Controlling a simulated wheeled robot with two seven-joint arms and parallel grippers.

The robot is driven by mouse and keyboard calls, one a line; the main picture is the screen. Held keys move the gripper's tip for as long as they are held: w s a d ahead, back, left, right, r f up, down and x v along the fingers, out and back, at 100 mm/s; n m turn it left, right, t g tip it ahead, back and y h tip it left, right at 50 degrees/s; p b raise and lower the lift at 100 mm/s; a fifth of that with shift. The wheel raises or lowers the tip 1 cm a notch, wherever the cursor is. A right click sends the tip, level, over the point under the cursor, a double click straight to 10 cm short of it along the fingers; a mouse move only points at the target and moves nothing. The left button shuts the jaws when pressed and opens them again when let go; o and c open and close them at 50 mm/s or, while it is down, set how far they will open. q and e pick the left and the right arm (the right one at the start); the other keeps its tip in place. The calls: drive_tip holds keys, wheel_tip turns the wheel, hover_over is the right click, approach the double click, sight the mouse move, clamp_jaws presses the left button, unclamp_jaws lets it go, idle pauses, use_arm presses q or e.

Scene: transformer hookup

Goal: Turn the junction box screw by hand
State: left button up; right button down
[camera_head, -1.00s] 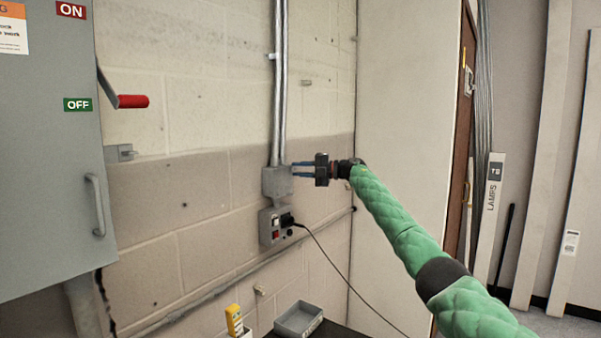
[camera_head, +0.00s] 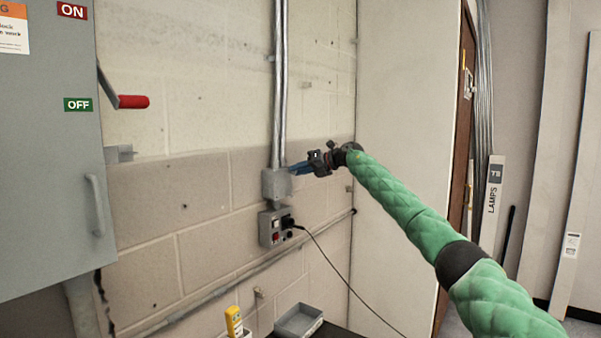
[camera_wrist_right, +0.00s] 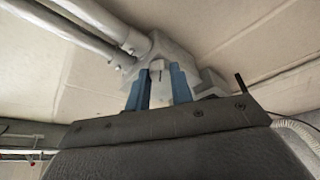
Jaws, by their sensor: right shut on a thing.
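The grey junction box (camera_head: 277,184) is fixed to the block wall below two metal conduits. My right gripper (camera_head: 293,169) reaches it from the right, its blue fingertips at the box's front. In the right wrist view, the blue fingers (camera_wrist_right: 159,88) stand close together in front of the box (camera_wrist_right: 172,60), with a narrow gap between them. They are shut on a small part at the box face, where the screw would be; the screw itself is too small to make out. My left gripper is not in view.
A socket unit (camera_head: 276,228) with a plugged black cable sits just below the box. A grey cabinet (camera_head: 50,190) with a red lever (camera_head: 133,101) is at left. A grey tray (camera_head: 298,320) and yellow meter (camera_head: 233,321) are below.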

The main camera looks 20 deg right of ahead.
drive_tip(key=shift+f, duration=0.2)
drive_tip(key=shift+a+n+h, duration=0.1)
drive_tip(key=shift+n+h, duration=0.3)
drive_tip(key=shift+n, duration=0.2)
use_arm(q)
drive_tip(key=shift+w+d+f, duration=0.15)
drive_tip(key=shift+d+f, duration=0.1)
use_arm(e)
drive_tip(key=c, duration=1.2)
unclamp_jaws()
drive_tip(key=shift+r, duration=0.1)
